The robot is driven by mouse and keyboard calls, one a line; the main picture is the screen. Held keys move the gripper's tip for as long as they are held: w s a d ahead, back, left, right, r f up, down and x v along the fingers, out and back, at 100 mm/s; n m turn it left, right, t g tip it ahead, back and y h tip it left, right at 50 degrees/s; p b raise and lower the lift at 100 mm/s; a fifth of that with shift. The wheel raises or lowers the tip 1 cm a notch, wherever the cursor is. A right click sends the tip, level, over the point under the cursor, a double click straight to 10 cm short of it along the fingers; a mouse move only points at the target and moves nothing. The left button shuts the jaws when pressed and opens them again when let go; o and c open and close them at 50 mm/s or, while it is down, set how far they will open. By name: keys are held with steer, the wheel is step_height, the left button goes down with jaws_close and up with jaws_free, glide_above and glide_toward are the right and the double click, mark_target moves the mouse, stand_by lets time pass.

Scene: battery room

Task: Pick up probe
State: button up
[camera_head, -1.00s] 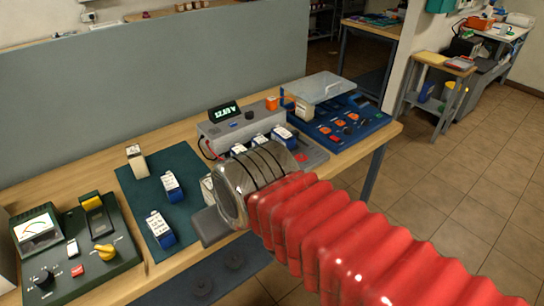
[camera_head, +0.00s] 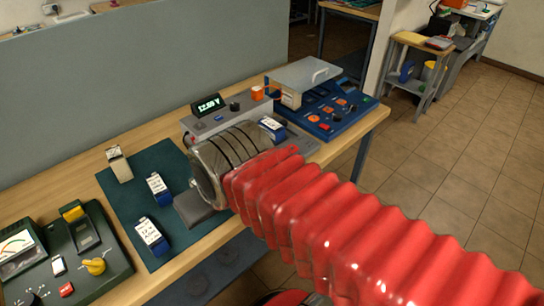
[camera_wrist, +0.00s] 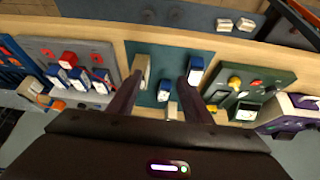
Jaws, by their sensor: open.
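I cannot clearly make out a probe; a thin red lead (camera_head: 187,138) curves at the left end of the grey unit (camera_head: 240,105) with the lit display. My gripper (camera_wrist: 162,84) shows in the wrist view as two dark, spread fingers over the dark green mat (camera_wrist: 150,50), with nothing clearly held. A beige block (camera_wrist: 141,68) is by the left finger, a blue-and-white block (camera_wrist: 195,70) by the right one, and another blue block (camera_wrist: 164,84) between them.
A dark green meter box (camera_head: 75,250) stands at the bench's left end. A blue switch panel (camera_head: 335,115) with a raised clear cover is at the right end. A grey partition (camera_head: 140,75) runs along the back. The tiled floor at the right is open.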

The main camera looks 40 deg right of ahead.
steer(key=shift+o, duration=0.8)
steer(key=w+d+m+t+h, duration=0.1)
steer(key=w+d+h, duration=0.3)
steer(key=d, duration=1)
steer(key=w, duration=0.3)
steer(key=shift+w+d+r+m+t, duration=0.15)
steer(key=shift+w+r+m+t, duration=0.05)
steer(key=shift+m+t, duration=0.2)
steer(key=w+d+f+t+h, duration=0.15)
steer(key=w+d, duration=0.25)
steer(key=d, duration=0.9)
steer(key=s+d+f+n+t+y, duration=0.2)
steer(key=d+f+t, duration=0.1)
steer(key=d+f, duration=0.2)
steer(key=s+a+f+t+y, duration=0.1)
steer(key=s+f+y, duration=0.3)
steer(key=s+f, duration=0.1)
steer(key=shift+s, duration=0.5)
steer(key=shift+w+a+t, duration=0.1)
steer(key=shift+t, duration=0.15)
steer(key=shift+x, duration=4.25)
steer(key=shift+a, duration=0.1)
